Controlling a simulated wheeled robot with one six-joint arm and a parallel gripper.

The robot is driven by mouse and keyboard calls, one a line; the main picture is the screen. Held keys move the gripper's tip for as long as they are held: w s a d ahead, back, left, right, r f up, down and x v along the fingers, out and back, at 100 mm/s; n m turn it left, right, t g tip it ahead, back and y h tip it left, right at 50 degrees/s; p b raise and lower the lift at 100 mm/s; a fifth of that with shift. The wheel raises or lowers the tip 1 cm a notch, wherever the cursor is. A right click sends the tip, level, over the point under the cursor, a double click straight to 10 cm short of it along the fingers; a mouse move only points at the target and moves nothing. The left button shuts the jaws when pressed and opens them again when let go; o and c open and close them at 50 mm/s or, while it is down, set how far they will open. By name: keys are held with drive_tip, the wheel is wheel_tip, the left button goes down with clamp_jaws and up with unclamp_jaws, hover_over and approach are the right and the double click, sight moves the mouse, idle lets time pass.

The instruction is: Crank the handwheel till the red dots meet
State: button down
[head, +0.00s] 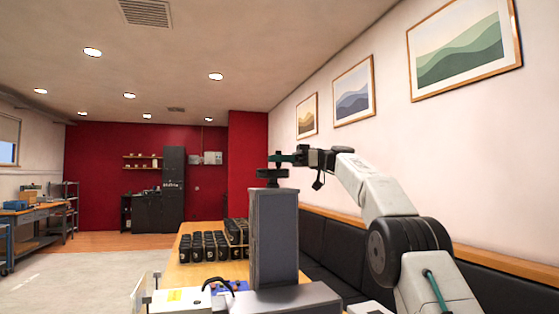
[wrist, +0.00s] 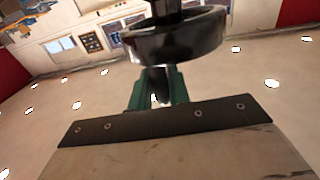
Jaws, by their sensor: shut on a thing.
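The black handwheel (head: 272,173) sits on top of the grey column (head: 272,235) of the marker in the head view. In the wrist view a glossy black round part of it (wrist: 175,42) fills the top middle. My gripper (head: 277,158), with teal fingers, reaches in from the right just above the wheel. In the wrist view my gripper (wrist: 158,88) is shut on a narrow dark part by the wheel, apparently its crank handle; the fingers hide most of the grip. No red dots show in either view.
A blue item with a black cable (head: 222,287) lies near the column's base. A dark bench seat (head: 335,248) runs along the right wall. Open floor (head: 70,280) lies at left.

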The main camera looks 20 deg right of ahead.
drive_tip(key=shift+r+g, duration=0.1)
drive_tip(key=shift+g, duration=0.2)
idle(0.4)
drive_tip(key=c, duration=1.4)
unclamp_jaws()
drive_tip(key=shift+a, duration=0.1)
drive_tip(key=shift+o, duration=0.2)
